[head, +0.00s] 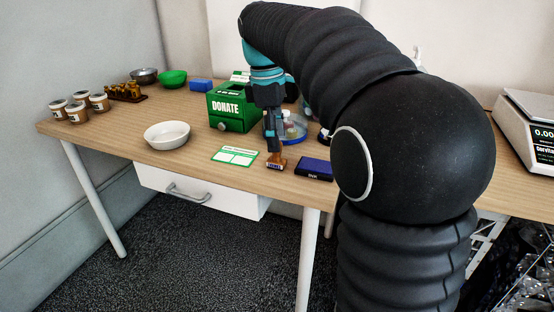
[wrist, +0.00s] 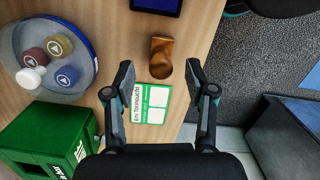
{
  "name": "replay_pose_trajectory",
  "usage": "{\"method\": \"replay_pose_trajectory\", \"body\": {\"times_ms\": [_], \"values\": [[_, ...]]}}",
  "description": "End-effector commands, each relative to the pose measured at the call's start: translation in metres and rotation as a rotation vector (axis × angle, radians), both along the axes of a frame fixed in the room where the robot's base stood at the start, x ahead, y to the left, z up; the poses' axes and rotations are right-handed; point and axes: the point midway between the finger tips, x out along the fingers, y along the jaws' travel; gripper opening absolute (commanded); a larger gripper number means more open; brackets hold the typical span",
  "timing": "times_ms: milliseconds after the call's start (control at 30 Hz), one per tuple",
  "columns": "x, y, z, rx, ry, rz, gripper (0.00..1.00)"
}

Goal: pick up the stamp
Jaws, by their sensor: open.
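The stamp (head: 276,164) has a brown wooden handle and stands on the table near its front edge, left of the dark ink pad. In the wrist view the stamp (wrist: 161,57) shows from above, between the fingertip lines and slightly beyond them. My gripper (head: 273,149) is over the stamp, pointing down. In the wrist view my gripper (wrist: 160,66) is open, a finger on each side with a gap to the stamp. Nothing is held. The exact height of the fingertips above the table is hard to tell.
The ink pad (head: 314,168) lies right of the stamp, and a green-white card (head: 235,156) lies left. A green donation box (head: 232,108) and a round blue-rimmed tray (wrist: 88,88) with bottles stand behind. A white bowl (head: 167,134) is farther left.

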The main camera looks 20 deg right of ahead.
Motion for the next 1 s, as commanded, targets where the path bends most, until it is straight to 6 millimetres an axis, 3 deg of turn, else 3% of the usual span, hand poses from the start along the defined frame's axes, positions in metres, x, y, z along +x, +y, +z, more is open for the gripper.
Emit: {"method": "replay_pose_trajectory", "body": {"times_ms": [200,467,567,700,1000], "values": [[-0.002,-0.001,-0.024,0.0,0.0,-0.001,0.55],[-0.002,-0.001,-0.026,0.0,-0.001,-0.001,0.55],[-0.002,-0.001,-0.026,0.0,-0.001,-0.001,0.35],[-0.002,-0.001,-0.026,0.0,-0.001,-0.001,0.0],[-0.002,-0.001,-0.026,0.0,-0.001,-0.001,0.0]]}}
